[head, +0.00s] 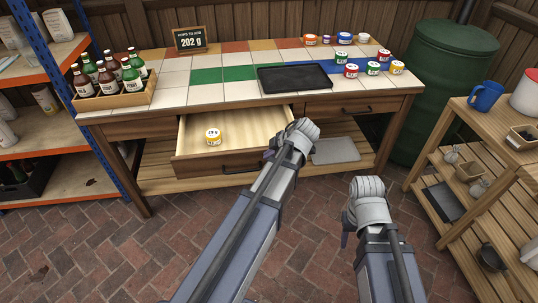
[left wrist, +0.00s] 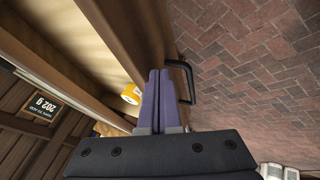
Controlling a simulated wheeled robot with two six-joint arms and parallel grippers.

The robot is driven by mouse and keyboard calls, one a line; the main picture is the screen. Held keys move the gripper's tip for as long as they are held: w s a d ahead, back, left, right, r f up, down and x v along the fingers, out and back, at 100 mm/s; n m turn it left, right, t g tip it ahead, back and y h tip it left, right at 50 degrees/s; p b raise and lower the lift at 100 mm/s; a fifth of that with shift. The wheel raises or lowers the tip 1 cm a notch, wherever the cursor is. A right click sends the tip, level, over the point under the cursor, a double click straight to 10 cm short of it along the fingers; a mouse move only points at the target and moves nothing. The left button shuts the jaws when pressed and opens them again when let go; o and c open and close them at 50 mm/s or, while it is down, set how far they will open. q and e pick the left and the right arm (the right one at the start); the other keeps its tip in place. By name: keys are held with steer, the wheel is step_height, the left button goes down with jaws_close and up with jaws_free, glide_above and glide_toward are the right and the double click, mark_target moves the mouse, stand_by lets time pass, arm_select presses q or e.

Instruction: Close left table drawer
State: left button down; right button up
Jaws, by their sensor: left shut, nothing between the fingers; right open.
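The left table drawer (head: 190,148) is pulled out from under the tiled tabletop. Its wooden front carries a dark bar handle (left wrist: 186,80). A white jar with a yellow lid and label (head: 213,136) stands inside; it also shows in the left wrist view (left wrist: 131,94). My left gripper (head: 268,156) is at the right end of the drawer front. In the left wrist view its purple fingers (left wrist: 160,75) are shut and empty, beside the handle and over the front. I cannot tell whether they touch it. My right gripper (head: 346,232) is open, lower right, away from the drawer.
The right drawer (head: 350,106) is shut. A black tray (head: 294,78), several jars, a scale display (head: 190,39) and a bottle crate (head: 115,99) are on the tabletop. A shelf rack stands left, a wooden cart (head: 470,150) right. The brick floor in front is clear.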

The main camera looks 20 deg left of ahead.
arm_select(q)
steer(key=w+a, duration=0.4)
steer(key=w, duration=0.2)
steer(key=w+a, duration=0.3)
steer(key=w, duration=0.3)
steer(key=w+a, duration=0.4)
steer(key=w, duration=0.3)
steer(key=shift+a, duration=0.3)
steer(key=shift+s, duration=0.15)
